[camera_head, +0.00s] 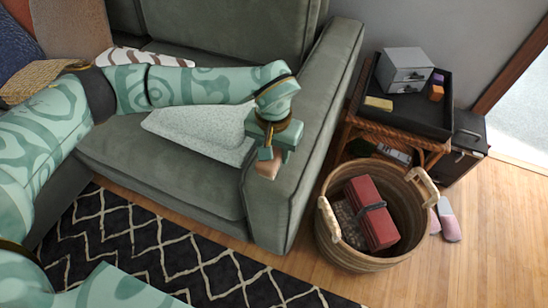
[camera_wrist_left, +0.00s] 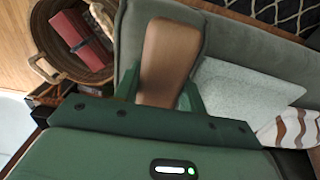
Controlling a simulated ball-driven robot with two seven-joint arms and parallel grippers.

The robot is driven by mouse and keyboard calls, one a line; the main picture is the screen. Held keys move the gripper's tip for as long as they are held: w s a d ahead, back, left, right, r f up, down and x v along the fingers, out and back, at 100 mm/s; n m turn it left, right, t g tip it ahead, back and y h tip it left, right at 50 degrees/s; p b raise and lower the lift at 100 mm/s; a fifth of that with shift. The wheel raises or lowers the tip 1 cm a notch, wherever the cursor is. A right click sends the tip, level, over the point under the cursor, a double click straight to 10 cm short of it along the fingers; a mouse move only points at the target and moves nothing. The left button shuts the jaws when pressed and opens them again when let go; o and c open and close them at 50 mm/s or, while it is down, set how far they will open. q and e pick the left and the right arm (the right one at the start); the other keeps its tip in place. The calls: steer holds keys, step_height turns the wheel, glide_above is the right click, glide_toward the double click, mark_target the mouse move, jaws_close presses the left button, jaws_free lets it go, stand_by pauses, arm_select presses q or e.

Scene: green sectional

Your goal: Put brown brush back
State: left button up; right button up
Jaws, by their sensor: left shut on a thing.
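My left gripper (camera_head: 267,154) is shut on a brown brush (camera_head: 268,168), above the front of the green sofa's right armrest. In the left wrist view the brush (camera_wrist_left: 168,62) sticks out from between the fingers of the gripper (camera_wrist_left: 160,97), its broad brown back facing the camera. The far side of the brush is hidden. My right gripper is not in view.
A woven basket (camera_head: 327,222) holding a red case (camera_head: 371,212) stands on the floor right of the sofa (camera_head: 165,170). Behind it, a wicker side table bears a black tray (camera_head: 418,118) with a grey box (camera_head: 404,68) and small items. Pink slippers (camera_head: 448,220) lie beside the basket.

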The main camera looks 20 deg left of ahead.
arm_select(q)
steer(key=f, duration=0.1)
steer(key=f+b, duration=0.1)
steer(key=f, duration=0.1)
steer(key=f+b, duration=0.1)
steer(key=shift+w+a+f, duration=0.15)
steer(key=shift+a, duration=0.15)
steer(key=shift+r, duration=0.25)
steer(key=o, duration=0.9)
steer(key=shift+f, duration=0.15)
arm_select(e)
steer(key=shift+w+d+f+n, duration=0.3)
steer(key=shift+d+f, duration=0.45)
arm_select(q)
step_height(320, 180, up, 12)
steer(key=p, duration=0.5)
steer(key=shift+r, duration=0.2)
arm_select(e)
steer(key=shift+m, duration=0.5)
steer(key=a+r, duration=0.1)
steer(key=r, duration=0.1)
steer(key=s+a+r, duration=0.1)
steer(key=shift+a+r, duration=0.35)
